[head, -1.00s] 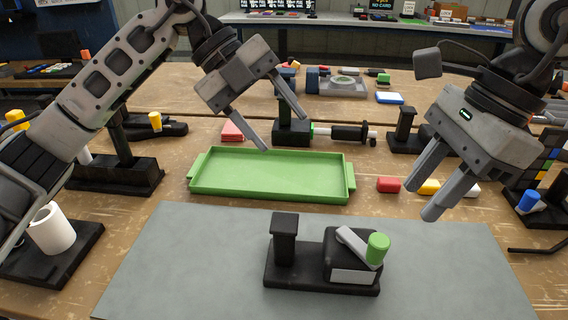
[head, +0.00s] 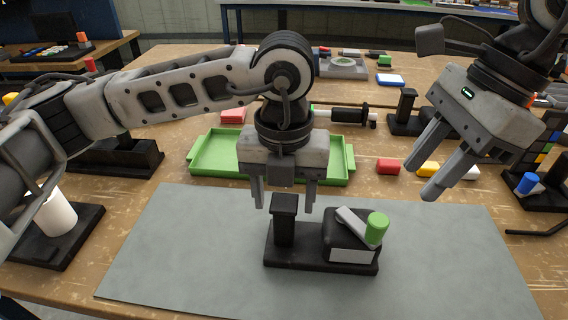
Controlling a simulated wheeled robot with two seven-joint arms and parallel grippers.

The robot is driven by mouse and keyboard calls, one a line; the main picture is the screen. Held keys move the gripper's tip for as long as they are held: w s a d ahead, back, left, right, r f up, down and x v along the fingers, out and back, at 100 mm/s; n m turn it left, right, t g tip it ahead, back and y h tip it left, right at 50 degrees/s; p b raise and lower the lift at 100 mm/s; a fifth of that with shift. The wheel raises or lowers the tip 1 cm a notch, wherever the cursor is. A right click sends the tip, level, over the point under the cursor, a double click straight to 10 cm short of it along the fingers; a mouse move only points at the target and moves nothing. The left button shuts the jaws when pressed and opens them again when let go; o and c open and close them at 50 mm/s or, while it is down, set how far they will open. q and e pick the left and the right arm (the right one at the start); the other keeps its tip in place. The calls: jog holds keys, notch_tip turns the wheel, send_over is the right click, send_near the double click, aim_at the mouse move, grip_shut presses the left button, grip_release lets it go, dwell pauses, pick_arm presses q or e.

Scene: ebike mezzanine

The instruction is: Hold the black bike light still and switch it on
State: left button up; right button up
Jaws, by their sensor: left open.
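The black bike light stands on the grey mat in the middle front of the head view. It has a black base (head: 300,259), an upright black post (head: 284,222) at its left end and a black block (head: 340,232) at its right end. A grey lever (head: 354,224) with a green knob (head: 376,228) sits on the block, leaning to the right. My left gripper (head: 284,202) is open, pointing down, with its fingers to either side of the post top in the picture; contact cannot be told. My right gripper (head: 428,178) is open and empty, above and right of the light.
A green tray (head: 215,170) lies behind the mat, partly hidden by my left gripper. Red (head: 388,167) and yellow (head: 428,169) blocks lie right of it. A white cup (head: 56,214) stands at left. The grey mat (head: 190,260) is clear around the light.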

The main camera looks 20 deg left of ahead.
pick_arm(q)
notch_tip(320, 180, down, 7)
jog(key=shift+f, duration=0.15)
jog(key=shift+c, duration=0.3)
grip_shut()
jog(key=c, duration=0.7)
grip_release()
jog(key=shift+c, duration=0.2)
grip_shut()
pick_arm(e)
jog(key=o, duration=0.3)
jog(key=n+t+h, duration=0.1)
jog(key=n+h, duration=0.2)
jog(key=h, duration=0.1)
send_near(376, 220)
notch_tip(376, 220, down, 11)
jog(key=shift+s+d+r, duration=0.1)
jog(key=shift+d+r, duration=0.05)
